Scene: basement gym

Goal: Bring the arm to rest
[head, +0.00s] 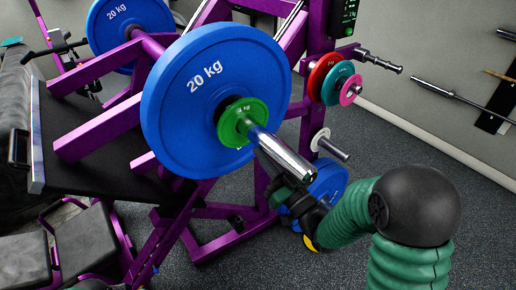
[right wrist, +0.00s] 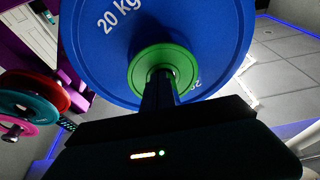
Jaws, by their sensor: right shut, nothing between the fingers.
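My right gripper (head: 281,194) is shut and empty, just below the chrome bar sleeve (head: 284,157) in the head view. My green right arm (head: 351,213) reaches to it from the lower right. In the right wrist view the shut dark fingers (right wrist: 158,92) stand in front of the green plate (right wrist: 165,66) and hide part of its centre. I cannot tell whether the gripper touches the sleeve. My left gripper is not in view.
A large blue 20 kg plate (head: 214,88) and a small green plate (head: 243,122) sit on the sleeve of a purple machine (head: 103,129). Red (head: 325,77), teal (head: 339,84) and pink (head: 351,91) plates hang on a peg behind.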

